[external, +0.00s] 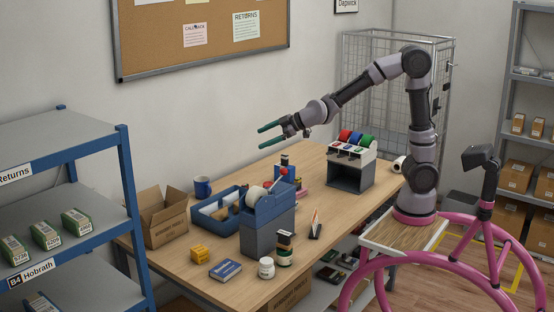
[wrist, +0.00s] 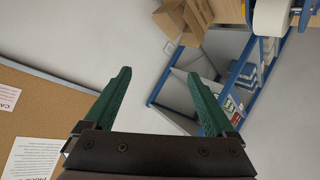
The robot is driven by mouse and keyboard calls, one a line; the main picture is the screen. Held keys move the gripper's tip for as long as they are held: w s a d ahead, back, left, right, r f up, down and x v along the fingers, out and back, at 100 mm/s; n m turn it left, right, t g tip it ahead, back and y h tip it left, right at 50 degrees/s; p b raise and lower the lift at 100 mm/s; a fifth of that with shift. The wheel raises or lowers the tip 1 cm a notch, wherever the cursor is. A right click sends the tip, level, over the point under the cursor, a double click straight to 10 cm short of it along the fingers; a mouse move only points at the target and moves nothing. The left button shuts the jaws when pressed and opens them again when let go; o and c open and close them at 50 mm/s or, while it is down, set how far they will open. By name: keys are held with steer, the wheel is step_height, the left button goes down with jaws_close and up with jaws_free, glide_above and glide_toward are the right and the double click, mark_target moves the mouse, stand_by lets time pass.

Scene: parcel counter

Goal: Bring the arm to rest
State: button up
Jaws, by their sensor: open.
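My arm reaches out to the left from its base at the right end of the counter in the external view. My gripper (external: 268,136) is open and empty, held high above the counter (external: 190,268) near the back wall. In the wrist view its two green fingers stand apart with nothing between the fingertips (wrist: 163,92). The fingers touch nothing in either view.
Below stand a blue tape dispenser (external: 268,226), a blue tray (external: 215,217), an open cardboard box (external: 165,213) and a blue mug (external: 202,186). A blue shelf rack (external: 72,150) stands left. A corkboard (external: 190,38) hangs behind. The air around my gripper is clear.

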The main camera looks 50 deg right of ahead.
steer(key=s+d+r+m, duration=0.2)
steer(key=d, duration=0.3)
steer(key=s+d+r+m, duration=0.2)
steer(key=d, duration=0.3)
steer(key=s+d+f+m+g+h, duration=0.1)
steer(key=s+d+m+g+h, duration=0.1)
steer(key=s+d+m, duration=0.3)
steer(key=s+d+f+m+g+h, duration=0.1)
steer(key=s+d+m, duration=0.5)
steer(key=s+d, duration=0.8)
steer(key=shift+s+f+g+h, duration=0.4)
steer(key=shift+s+f, duration=0.15)
steer(key=shift+s, duration=0.5)
